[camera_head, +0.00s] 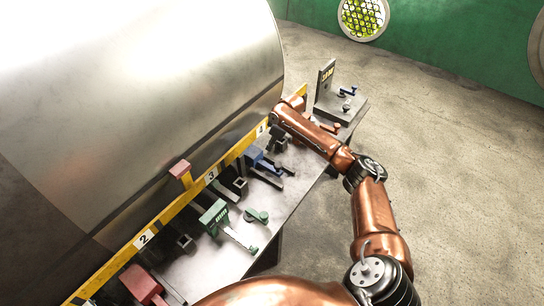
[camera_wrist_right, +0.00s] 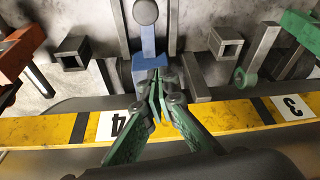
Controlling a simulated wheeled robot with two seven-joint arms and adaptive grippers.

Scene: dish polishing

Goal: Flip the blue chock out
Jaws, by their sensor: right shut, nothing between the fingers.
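The blue chock (camera_head: 254,154) sits on the bench beside the yellow rail, near the label 4. In the right wrist view the blue chock (camera_wrist_right: 148,66) lies just beyond my fingertips, with a blue arm running up from it to a round grey end. My right gripper (camera_wrist_right: 156,88) has its green-padded fingers closed together at the tips, with nothing between them. The fingertips are at the chock's lower right edge; I cannot tell whether they touch it. My left gripper is not in view.
The yellow numbered rail (camera_head: 154,230) runs along the large metal drum (camera_head: 150,90). A green chock (camera_head: 213,216) and a red chock (camera_head: 142,284) sit along the bench (camera_head: 243,226). A bracket stand (camera_head: 326,84) is at the bench's far end. Open floor lies right.

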